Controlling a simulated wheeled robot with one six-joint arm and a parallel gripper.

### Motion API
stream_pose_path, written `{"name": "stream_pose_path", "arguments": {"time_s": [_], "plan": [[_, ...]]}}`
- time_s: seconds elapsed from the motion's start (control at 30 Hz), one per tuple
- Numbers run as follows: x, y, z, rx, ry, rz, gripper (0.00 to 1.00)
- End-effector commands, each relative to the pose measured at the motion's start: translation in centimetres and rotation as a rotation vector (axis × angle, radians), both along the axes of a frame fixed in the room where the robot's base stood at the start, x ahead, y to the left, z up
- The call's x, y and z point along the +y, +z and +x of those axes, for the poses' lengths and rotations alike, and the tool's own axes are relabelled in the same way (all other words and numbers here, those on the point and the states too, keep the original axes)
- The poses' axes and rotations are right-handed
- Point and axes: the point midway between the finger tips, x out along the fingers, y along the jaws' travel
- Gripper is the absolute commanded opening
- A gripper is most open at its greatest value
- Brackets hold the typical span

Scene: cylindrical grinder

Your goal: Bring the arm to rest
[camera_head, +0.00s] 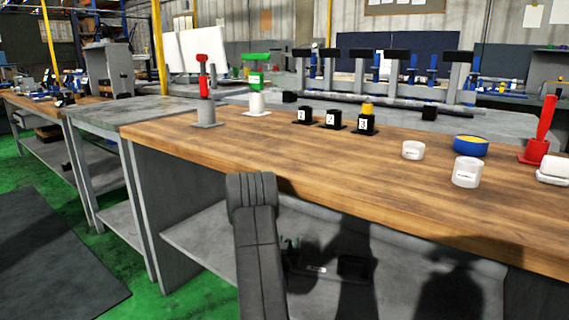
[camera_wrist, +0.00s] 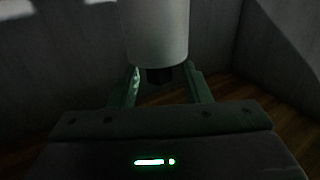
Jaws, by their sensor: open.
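My gripper (camera_wrist: 165,76) shows in the wrist view, its two fingers apart and open. A pale cylinder (camera_wrist: 158,30) with a dark lower end appears at the top, in line with the gap between the fingers. I cannot tell what it is or whether the fingers touch it. The wrist view is dark, with grey surfaces around the gripper. In the head view my dark grey arm (camera_head: 258,245) stands in front of the wooden bench's front edge.
A grey lower shelf (camera_head: 215,240) lies beneath. Green floor is at the left.

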Motion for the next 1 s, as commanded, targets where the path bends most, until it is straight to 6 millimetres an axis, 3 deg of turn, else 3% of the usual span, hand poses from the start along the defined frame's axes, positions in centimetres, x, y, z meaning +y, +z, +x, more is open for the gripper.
{"name": "stream_pose_path", "arguments": {"time_s": [0.07,0.1,0.2,0.43,0.8,1.0], "plan": [[-0.3,-0.4,1.3,-0.001,0.000,0.000,0.43],[-0.2,1.1,1.1,-0.002,0.001,0.001,0.43],[-0.2,2.4,1.1,-0.001,0.001,0.001,0.43],[-0.2,3.3,1.0,0.000,0.000,0.000,0.43],[-0.2,3.1,1.0,0.001,0.000,0.000,0.43],[-0.2,0.6,1.0,0.003,0.001,0.000,0.43]]}}
